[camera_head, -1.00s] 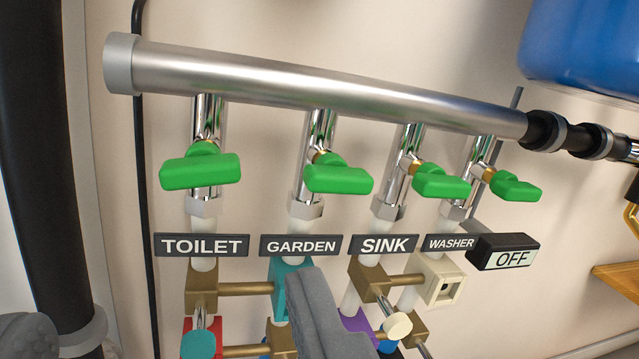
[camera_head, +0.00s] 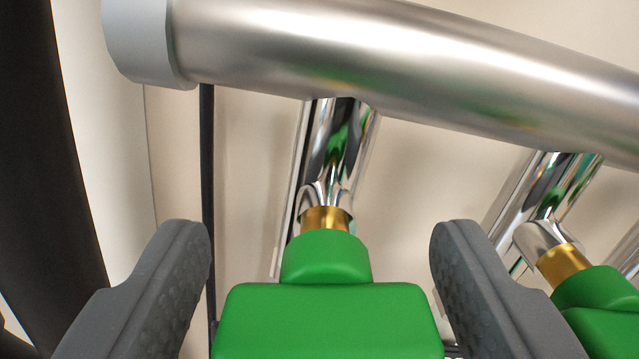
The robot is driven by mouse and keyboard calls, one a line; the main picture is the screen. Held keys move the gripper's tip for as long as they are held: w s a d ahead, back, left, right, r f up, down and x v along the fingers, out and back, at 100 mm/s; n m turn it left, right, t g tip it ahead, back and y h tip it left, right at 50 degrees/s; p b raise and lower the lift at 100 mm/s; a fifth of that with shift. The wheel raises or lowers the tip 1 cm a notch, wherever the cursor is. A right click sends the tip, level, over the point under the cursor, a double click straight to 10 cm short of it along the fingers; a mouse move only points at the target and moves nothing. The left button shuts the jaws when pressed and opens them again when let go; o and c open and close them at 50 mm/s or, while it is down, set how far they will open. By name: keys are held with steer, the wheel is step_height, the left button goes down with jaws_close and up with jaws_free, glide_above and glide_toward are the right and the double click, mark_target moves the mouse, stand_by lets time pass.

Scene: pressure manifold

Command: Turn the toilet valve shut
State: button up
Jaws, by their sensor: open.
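The toilet valve's green handle (camera_head: 325,318) fills the lower middle of the view, on a brass stem (camera_head: 326,218) in front of a chrome pipe. The handle lies crosswise, its wide bar running left to right. My gripper (camera_head: 320,245) is open, with one grey finger on each side of the handle. A gap shows between each fingertip and the handle's upper part. Lower down, the fingers come close to the bar's ends, and I cannot tell whether they touch. The toilet label is out of view.
The large metal manifold pipe (camera_head: 400,70) runs across the top, with a grey end cap (camera_head: 148,40) at left. The neighbouring green handle (camera_head: 603,310) is close to the right finger. A thick black pipe (camera_head: 60,150) stands at far left.

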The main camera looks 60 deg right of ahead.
steer(key=shift+w+d, duration=0.4)
steer(key=shift+d, duration=0.1)
steer(key=c, duration=1)
steer(key=shift+m+p, duration=0.4)
steer(key=shift+m, duration=0.8)
steer(key=shift+a, duration=0.1)
steer(key=o, duration=1)
